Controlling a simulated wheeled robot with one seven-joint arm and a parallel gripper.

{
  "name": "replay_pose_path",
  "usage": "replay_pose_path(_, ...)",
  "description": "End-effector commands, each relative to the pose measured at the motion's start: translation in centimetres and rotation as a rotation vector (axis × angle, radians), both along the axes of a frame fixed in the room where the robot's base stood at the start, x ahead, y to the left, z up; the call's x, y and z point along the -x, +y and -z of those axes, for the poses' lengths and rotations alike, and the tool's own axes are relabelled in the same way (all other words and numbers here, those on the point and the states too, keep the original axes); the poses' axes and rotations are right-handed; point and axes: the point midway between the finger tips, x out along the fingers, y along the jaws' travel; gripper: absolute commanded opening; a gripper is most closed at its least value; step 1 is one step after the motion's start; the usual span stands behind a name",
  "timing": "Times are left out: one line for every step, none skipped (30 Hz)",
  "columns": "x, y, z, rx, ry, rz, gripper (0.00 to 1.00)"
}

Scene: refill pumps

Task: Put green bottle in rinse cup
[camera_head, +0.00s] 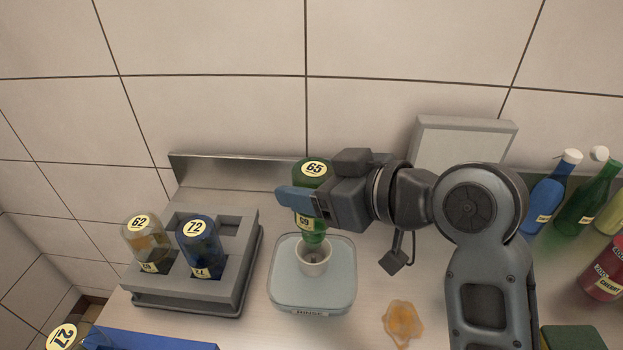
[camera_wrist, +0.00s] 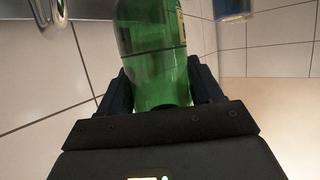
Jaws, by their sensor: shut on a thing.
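The green bottle (camera_head: 312,220) is held upside down, with its base labelled 65 facing up. My gripper (camera_head: 299,200) is shut around its body. The bottle's neck points down at the rinse cup (camera_head: 314,262), a small whitish cup on a pale square base marked RINSE (camera_head: 285,290). The neck's lower end is at the cup's opening; I cannot tell how deep it reaches or whether it touches. In the wrist view the green bottle (camera_wrist: 152,60) stands between the two dark fingers of my gripper (camera_wrist: 155,88).
A grey rack (camera_head: 232,270) at left holds an upside-down amber bottle 62 (camera_head: 143,240) and a blue bottle 72 (camera_head: 200,250). An orange spill (camera_head: 402,322) lies right of the rinse base. Blue (camera_head: 552,200), green (camera_head: 590,200) and red (camera_head: 604,270) bottles stand far right.

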Motion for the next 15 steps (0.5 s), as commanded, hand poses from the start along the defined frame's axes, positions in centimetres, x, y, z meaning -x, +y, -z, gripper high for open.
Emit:
replay_pose_path(0.0, 0.0, 0.0, -0.001, -0.001, 0.000, 0.29)
replay_pose_path(0.0, 0.0, 0.0, -0.001, -0.001, 0.000, 0.29)
replay_pose_path(0.0, 0.0, 0.0, -0.001, -0.001, 0.000, 0.29)
replay_pose_path(0.0, 0.0, 0.0, -0.001, -0.001, 0.000, 0.29)
replay_pose_path(0.0, 0.0, 0.0, -0.001, -0.001, 0.000, 0.29)
replay_pose_path(0.0, 0.0, 0.0, -0.001, -0.001, 0.000, 0.29)
replay_pose_path(0.0, 0.0, 0.1, -0.001, -0.001, 0.000, 0.29)
replay_pose_path(0.0, 0.0, 0.1, -0.001, -0.001, 0.000, 0.29)
replay_pose_path(0.0, 0.0, 0.3, -0.001, -0.001, 0.000, 0.29)
replay_pose_path(0.0, 0.0, 0.4, 0.000, 0.000, 0.000, 0.29)
replay_pose_path(0.0, 0.0, 0.5, 0.000, 0.000, 0.000, 0.29)
replay_pose_path(0.0, 0.0, 0.7, 0.000, 0.000, 0.000, 0.29)
replay_pose_path(0.0, 0.0, 0.8, 0.000, 0.000, 0.000, 0.29)
replay_pose_path(0.0, 0.0, 1.0, 0.000, 0.000, 0.000, 0.29)
replay_pose_path(0.0, 0.0, 1.2, 0.000, 0.000, 0.000, 0.29)
